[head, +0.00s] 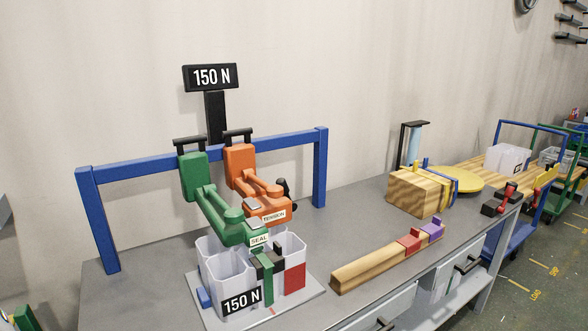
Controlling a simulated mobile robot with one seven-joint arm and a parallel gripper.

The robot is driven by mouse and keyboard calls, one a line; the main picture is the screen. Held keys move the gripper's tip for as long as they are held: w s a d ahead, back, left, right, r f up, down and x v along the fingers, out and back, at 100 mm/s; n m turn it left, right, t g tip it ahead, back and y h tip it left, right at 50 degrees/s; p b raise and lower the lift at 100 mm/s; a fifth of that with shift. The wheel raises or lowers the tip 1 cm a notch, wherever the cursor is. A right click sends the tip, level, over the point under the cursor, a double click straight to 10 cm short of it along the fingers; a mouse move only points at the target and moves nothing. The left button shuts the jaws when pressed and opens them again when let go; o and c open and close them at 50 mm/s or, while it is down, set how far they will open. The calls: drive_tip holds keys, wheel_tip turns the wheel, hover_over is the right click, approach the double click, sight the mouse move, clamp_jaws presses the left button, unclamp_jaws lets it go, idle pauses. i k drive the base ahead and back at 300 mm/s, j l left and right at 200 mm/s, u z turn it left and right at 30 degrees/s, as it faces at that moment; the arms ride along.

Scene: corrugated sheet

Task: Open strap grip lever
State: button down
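No part is labelled as the strap grip lever, so I cannot tell for certain which it is. A small black device (493,208) with a red lever (507,193) sits near the bench's right end. An orange tool (258,183) marked TENSION and a green tool (214,207) marked SEAL hang at the blue frame (130,172), each with a black top handle. A wooden block (415,192) with blue and yellow bands around its right side stands to the left of the black device. My gripper is not in view.
White bins (236,268) marked 150 N stand below the tools on the grey bench (140,296). A wooden bar (370,268) with red and purple blocks lies near the front edge. A yellow disc (455,180) lies behind. Carts stand on the floor at right.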

sight(282, 181)
drive_tip(key=i+l, duration=0.75)
drive_tip(key=l+z, duration=0.05)
